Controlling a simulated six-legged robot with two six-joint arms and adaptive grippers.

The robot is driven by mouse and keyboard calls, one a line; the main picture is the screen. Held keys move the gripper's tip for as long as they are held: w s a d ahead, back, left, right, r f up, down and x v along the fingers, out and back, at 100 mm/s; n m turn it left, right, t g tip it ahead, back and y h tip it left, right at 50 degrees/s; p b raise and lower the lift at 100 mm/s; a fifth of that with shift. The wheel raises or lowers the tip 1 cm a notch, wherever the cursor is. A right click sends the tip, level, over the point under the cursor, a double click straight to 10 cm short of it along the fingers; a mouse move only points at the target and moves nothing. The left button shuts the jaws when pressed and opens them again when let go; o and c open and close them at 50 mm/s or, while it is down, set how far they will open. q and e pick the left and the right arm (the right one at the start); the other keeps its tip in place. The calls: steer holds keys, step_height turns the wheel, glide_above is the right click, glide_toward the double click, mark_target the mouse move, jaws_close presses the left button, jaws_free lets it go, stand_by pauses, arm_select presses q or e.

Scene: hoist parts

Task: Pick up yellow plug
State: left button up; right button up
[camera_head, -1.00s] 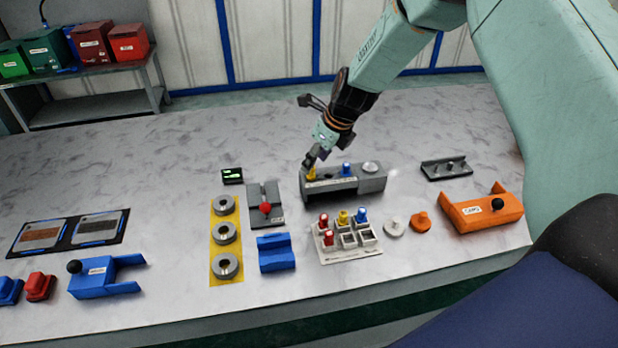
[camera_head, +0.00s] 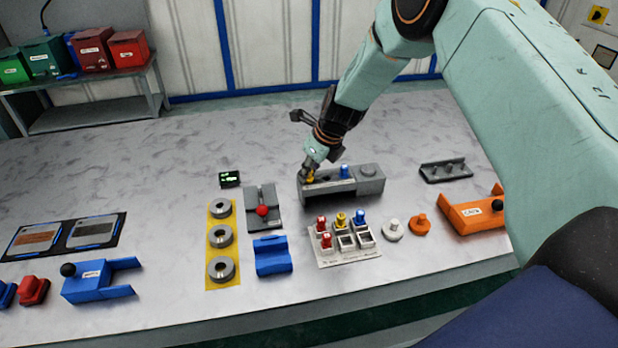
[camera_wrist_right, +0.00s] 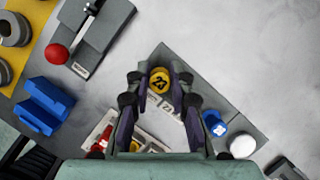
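A yellow plug (camera_head: 309,178) stands at the left end of a grey block (camera_head: 345,186). In the right wrist view the plug (camera_wrist_right: 160,80) shows a dark mark on its round top. My right gripper (camera_head: 309,170) is right over it; in the wrist view its two fingers (camera_wrist_right: 161,80) are apart, one on each side of the plug, with a gap showing. Contact with the plug cannot be seen. A second yellow plug (camera_head: 341,219) stands in a white tray (camera_head: 348,257). My left gripper is not in view.
A blue plug (camera_head: 344,171) stands beside the yellow one in the grey block. The tray also holds red plugs (camera_head: 321,224) and a blue plug (camera_head: 360,217). A grey fixture with a red knob (camera_head: 262,210) is to the left. Table behind the block is clear.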

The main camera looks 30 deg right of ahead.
steer(key=shift+c, duration=1.1)
steer(key=shift+r, duration=0.1)
steer(key=shift+o, duration=0.2)
step_height(320, 180, up, 9)
steer(key=p, duration=0.2)
steer(key=shift+r+p, duration=0.15)
steer(key=shift+p, duration=0.15)
steer(key=shift+r, duration=0.2)
steer(key=shift+a, duration=0.1)
